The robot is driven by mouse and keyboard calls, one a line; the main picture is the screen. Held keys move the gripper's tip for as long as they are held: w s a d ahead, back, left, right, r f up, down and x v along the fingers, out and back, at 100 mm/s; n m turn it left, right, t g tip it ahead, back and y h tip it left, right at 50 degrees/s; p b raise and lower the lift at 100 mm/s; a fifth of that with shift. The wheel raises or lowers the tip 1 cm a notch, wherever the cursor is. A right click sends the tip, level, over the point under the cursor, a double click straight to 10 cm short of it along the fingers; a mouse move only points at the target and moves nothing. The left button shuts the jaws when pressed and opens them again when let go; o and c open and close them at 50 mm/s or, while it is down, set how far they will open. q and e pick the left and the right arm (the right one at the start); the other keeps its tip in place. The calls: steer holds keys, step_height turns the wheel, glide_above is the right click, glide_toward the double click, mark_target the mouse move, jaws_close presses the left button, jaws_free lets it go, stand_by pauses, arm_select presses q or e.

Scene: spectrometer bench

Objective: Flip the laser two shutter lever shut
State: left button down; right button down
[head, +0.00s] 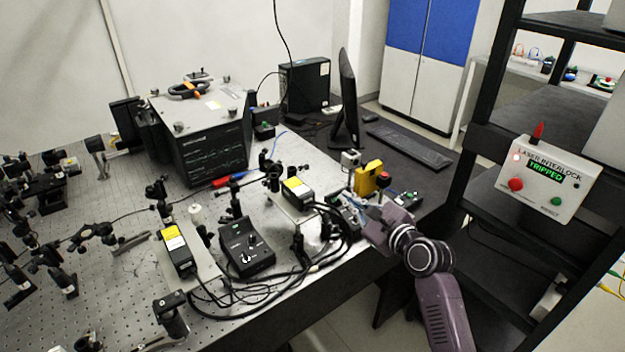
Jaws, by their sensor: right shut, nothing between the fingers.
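My right gripper (361,204) is shut and empty. It is over the bench's right edge, at a small black control box (340,209) with a green light; its arm comes in from the lower right. The gripper and arm hide part of this box, and I cannot tell whether they touch it. One black laser head with a yellow label (297,187) lies left of the gripper. A similar laser head (177,249) lies at the front left beside a black controller (246,248) with knobs. No shutter lever can be clearly made out, nor which laser is two. My left gripper is not in view.
A yellow box with a red button (369,178) stands just behind the gripper. Thick black cables (340,240) loop beside it. A monitor (346,100) and keyboard (408,146) are behind. A laser interlock box (543,181) reading TRIPPED is on the right rack.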

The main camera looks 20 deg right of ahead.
steer(key=x, duration=1)
steer(key=shift+w+f+p, duration=0.1)
steer(key=shift+f+p, duration=0.15)
steer(key=shift+p, duration=0.1)
steer(key=shift+w+a+r+p, duration=0.4)
steer(key=shift+a+r+p, duration=0.2)
steer(key=shift+a+r, duration=0.1)
steer(key=shift+w+a+r+p, duration=0.35)
steer(key=shift+a+r+p, duration=0.25)
steer(key=shift+a+r, duration=0.1)
steer(key=shift+d, duration=0.1)
steer(key=shift+d, duration=0.15)
